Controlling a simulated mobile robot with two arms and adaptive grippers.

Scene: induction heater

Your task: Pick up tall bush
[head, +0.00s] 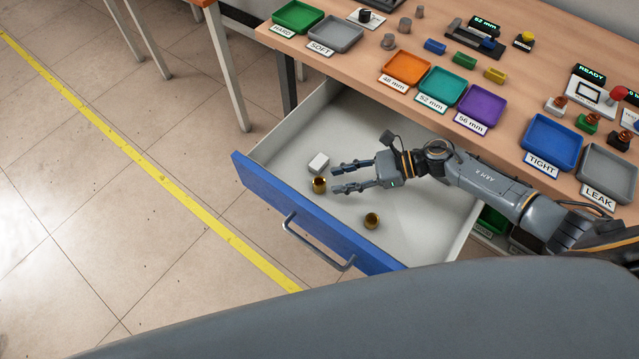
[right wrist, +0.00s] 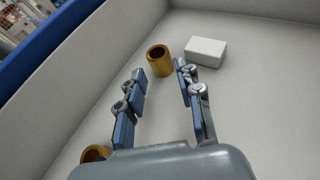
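Two brass-coloured bushes stand in the open drawer. One bush (head: 319,185) is near the drawer's blue front; it looks the taller in the right wrist view (right wrist: 159,61), upright with its hole up. The other bush (head: 371,220) is nearer to me; in the right wrist view (right wrist: 95,154) it is partly hidden behind my gripper. My right gripper (head: 336,180) reaches into the drawer with its fingers apart and nothing between them. In the right wrist view (right wrist: 160,72) the taller bush lies just beyond the fingertips, between their lines. My left gripper is not in view.
A white block (head: 319,162) lies beside the taller bush and also shows in the right wrist view (right wrist: 206,51). The drawer's blue front (head: 300,215) and pale side walls enclose the space. The workbench (head: 345,58) above carries coloured trays and several small parts.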

